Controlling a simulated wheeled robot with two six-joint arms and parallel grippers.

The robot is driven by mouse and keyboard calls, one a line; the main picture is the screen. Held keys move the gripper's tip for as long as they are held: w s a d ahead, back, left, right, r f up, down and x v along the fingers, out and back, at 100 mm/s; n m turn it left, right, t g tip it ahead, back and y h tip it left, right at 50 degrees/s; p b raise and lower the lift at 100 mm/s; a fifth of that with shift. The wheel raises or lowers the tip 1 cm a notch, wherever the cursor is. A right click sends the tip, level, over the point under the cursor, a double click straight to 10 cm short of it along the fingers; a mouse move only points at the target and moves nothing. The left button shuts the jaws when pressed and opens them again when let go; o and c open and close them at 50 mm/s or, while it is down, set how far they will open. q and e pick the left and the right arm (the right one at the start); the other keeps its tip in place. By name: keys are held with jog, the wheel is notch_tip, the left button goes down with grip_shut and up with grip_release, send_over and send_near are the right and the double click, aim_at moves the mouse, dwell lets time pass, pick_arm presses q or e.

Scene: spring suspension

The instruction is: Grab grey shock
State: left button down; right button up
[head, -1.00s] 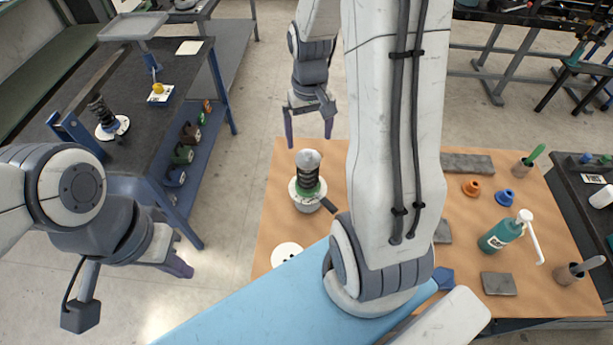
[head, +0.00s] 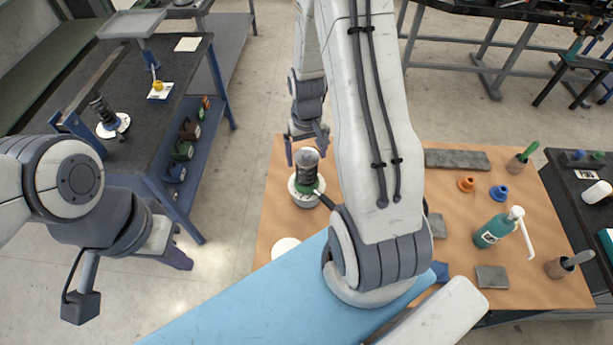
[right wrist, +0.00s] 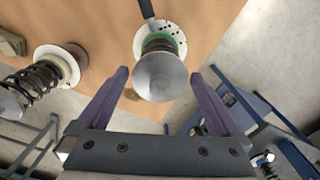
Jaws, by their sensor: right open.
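The grey shock (head: 308,176) stands upright on the brown mat, with a grey cap, dark spring, green collar and white base. In the right wrist view its grey cap (right wrist: 161,76) shows between the fingers, with the green collar and white base partly behind it. My right gripper (head: 306,158) is open, with a finger on either side of the shock's top; I cannot tell whether either touches it. My left gripper (head: 180,261) hangs at the left, away from the shock, its fingers seen too edge-on to judge.
Another spring shock (right wrist: 38,77) on a white disc is beside it in the right wrist view. A black shock (head: 103,112) stands on the blue-framed cart at left. A teal bottle (head: 490,233), orange and blue cones and grey blocks lie right on the mat. My right arm hides the mat's middle.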

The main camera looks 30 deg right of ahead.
grip_shut()
jog(key=shift+r, duration=0.1)
